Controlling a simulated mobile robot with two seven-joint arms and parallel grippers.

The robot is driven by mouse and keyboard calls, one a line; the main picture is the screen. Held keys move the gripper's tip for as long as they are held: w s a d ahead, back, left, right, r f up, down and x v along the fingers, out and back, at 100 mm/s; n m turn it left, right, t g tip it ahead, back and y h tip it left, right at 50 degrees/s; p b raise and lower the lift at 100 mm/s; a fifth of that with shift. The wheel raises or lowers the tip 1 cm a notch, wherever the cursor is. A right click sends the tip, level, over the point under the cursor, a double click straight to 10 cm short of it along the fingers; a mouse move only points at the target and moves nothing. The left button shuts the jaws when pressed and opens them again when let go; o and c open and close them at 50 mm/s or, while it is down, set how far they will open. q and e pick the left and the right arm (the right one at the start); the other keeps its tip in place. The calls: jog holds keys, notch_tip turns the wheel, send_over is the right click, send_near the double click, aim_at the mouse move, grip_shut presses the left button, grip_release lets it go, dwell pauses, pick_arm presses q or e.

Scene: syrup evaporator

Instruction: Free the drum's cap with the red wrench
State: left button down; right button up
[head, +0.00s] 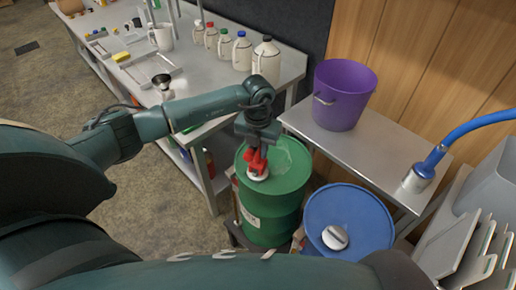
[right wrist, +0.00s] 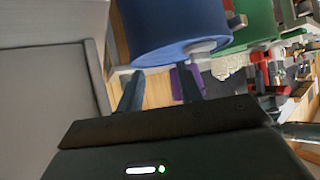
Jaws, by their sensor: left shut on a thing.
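The green drum (head: 284,195) stands below the end of my left arm, with a pale round cap (head: 254,176) on its top. My left gripper (head: 257,143) is over the drum top, pointing down, and is shut on the red wrench (head: 256,160). The wrench's lower end is at the cap and partly covers it; I cannot tell how far it is seated. The green drum also shows in the right wrist view (right wrist: 253,22). In that view my right gripper (right wrist: 160,88) has its two fingers apart with nothing between them, near the blue drum.
A blue drum (head: 358,214) with a white cap (head: 335,237) stands right of the green one. A purple bucket (head: 344,93) is on a metal table (head: 390,155) behind. A blue hose (head: 470,128) hangs at right. A bench (head: 205,75) holds several jugs.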

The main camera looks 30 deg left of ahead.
pick_arm(q)
jog(key=shift+r+p, duration=1.6)
jog(key=shift+r, duration=0.9)
